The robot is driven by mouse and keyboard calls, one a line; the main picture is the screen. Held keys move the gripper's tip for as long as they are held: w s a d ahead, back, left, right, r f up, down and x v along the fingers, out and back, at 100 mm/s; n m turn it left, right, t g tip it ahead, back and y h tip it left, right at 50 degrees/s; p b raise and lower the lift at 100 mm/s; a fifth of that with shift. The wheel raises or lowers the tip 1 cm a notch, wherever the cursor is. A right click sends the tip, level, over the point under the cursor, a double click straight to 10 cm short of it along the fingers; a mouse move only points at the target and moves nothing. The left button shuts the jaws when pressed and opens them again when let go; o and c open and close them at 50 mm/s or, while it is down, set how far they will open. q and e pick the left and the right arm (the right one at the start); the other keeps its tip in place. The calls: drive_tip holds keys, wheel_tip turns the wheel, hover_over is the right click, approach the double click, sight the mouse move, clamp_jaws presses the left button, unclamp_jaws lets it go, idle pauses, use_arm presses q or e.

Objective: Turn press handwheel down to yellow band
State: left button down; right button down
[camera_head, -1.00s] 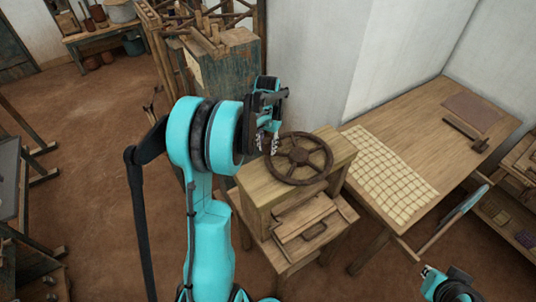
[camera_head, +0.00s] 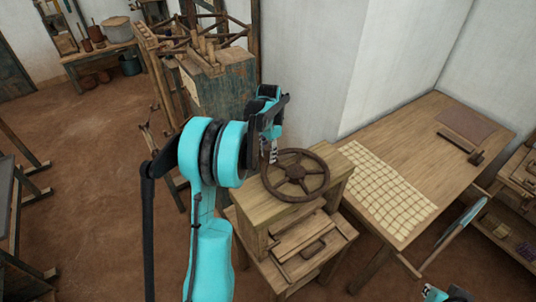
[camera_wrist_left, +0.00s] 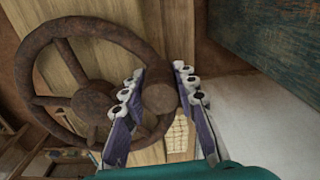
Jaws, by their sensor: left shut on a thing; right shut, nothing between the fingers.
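The brown press handwheel (camera_head: 296,172), a spoked ring, lies flat on top of the wooden press (camera_head: 258,208). In the left wrist view, the handwheel (camera_wrist_left: 90,103) fills the left half, with a stubby round knob (camera_wrist_left: 159,98) at its right edge. My left gripper (camera_head: 268,152) is at the wheel's far left edge; in the wrist view its fingers (camera_wrist_left: 157,88) stand on both sides of the knob, shut on it. No yellow band can be made out. My right gripper (camera_head: 431,292) shows only partly at the bottom edge, shut and away from the press.
A wooden table (camera_head: 400,115) with a pale gridded sheet (camera_head: 388,190) stands right of the press. A white wall (camera_head: 400,60) rises behind. Brown floor is open at left.

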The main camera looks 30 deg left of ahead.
use_arm(q)
drive_tip(key=c, duration=1.2)
unclamp_jaws()
drive_tip(key=shift+r, duration=0.1)
wheel_tip(320, 180, up, 12)
drive_tip(key=shift+f, duration=0.1)
